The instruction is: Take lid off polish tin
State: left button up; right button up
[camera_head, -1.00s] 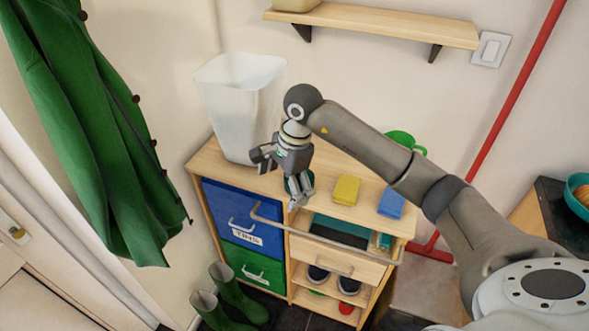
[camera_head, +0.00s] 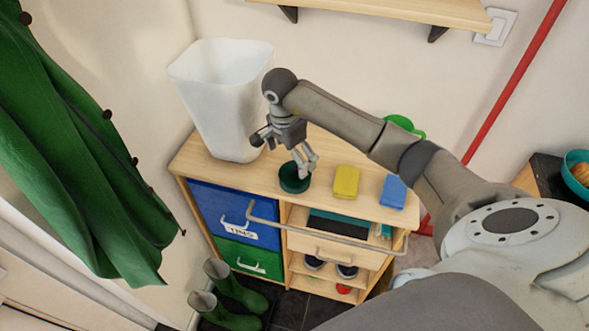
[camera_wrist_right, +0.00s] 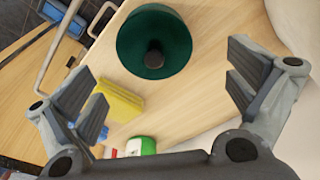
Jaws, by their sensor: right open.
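The polish tin (camera_head: 294,178) is a small dark green round tin on the wooden cabinet top, near its front edge. In the right wrist view its round green lid (camera_wrist_right: 135,50) shows from above, with a dark knob at the centre. My right gripper (camera_head: 282,156) is open and empty, above and just behind the tin. In the right wrist view the spread fingers (camera_wrist_right: 168,92) stand apart from the lid, which lies beyond the fingertips. My left gripper is not in view.
A tall white bin (camera_head: 222,100) stands left of my right gripper. A yellow sponge (camera_head: 346,182) and a blue sponge (camera_head: 393,192) lie right of the tin. A metal rail (camera_head: 320,237) runs along the cabinet front. A wooden shelf (camera_head: 380,12) hangs above.

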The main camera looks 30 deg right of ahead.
aim_at(295, 169)
jog(key=f, duration=0.1)
jog(key=f+p, duration=0.1)
jog(key=f, duration=0.1)
jog(key=shift+s+d, duration=0.2)
jog(key=shift+s, duration=0.15)
jog(key=shift+f+p, duration=0.35)
jog(key=shift+f, duration=0.05)
jog(key=shift+w+d+f, duration=0.1)
jog(key=shift+f, duration=0.15)
jog(key=shift+c, duration=0.7)
jog(key=c, duration=0.5)
jog(key=shift+c, duration=1.2)
jog(key=shift+r, duration=0.1)
jog(key=shift+c, duration=1)
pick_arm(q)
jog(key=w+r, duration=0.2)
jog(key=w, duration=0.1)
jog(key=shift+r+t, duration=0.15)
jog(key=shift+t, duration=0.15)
pick_arm(e)
jog(key=shift+s, duration=0.2)
jog(key=shift+c, duration=0.3)
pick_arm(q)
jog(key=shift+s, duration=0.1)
